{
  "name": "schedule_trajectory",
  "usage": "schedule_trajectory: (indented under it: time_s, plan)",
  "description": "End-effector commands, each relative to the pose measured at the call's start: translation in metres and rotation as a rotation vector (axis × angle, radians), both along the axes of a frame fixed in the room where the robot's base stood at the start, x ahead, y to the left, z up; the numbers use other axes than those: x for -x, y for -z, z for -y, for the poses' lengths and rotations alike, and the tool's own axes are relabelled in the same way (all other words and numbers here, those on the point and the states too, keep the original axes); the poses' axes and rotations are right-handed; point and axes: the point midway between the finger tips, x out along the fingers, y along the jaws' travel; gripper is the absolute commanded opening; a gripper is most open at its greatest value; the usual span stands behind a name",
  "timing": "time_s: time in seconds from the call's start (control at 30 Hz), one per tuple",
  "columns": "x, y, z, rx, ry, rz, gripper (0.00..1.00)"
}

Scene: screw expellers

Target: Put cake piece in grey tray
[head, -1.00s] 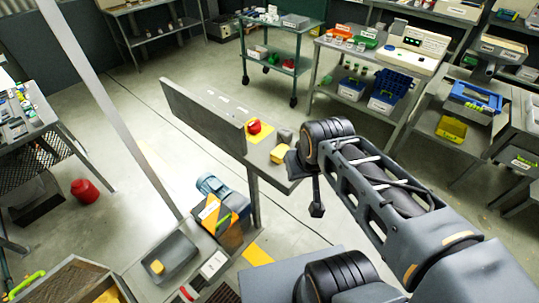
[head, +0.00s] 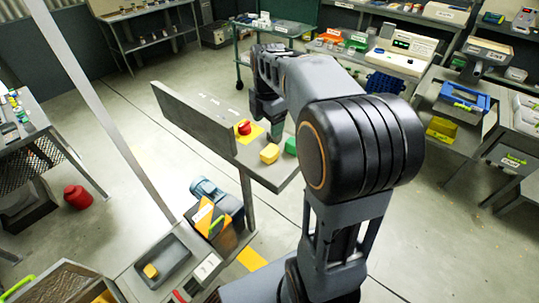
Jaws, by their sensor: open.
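A grey tray (head: 178,250) lies on the low bench at lower left, with a small yellow piece (head: 150,271) inside it. Another yellow piece (head: 270,153) sits on the grey table near its front edge, just right of a red button. Either could be cake by its look; I cannot tell the material. My gripper (head: 270,126) hangs over the same table, behind the table's yellow piece and apart from it in the picture. It is open; its fingertips are small and partly hard to make out. No piece shows between them.
A red button on a yellow plate (head: 245,128) and a green block (head: 291,146) stand close to my gripper. An upright grey panel (head: 192,115) edges the table. A blue motor (head: 207,188) and a slanted post (head: 95,110) stand between table and left floor.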

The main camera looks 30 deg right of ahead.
Motion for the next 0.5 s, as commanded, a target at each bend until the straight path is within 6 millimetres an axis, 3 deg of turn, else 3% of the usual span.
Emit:
schedule_trajectory:
  time_s: [0.23,0.5]
  plan:
    - [-0.014,0.013,0.012,-0.004,-0.199,-0.039,0.74]
    - [-0.015,0.06,0.013,-0.006,-0.22,-0.043,0.74]
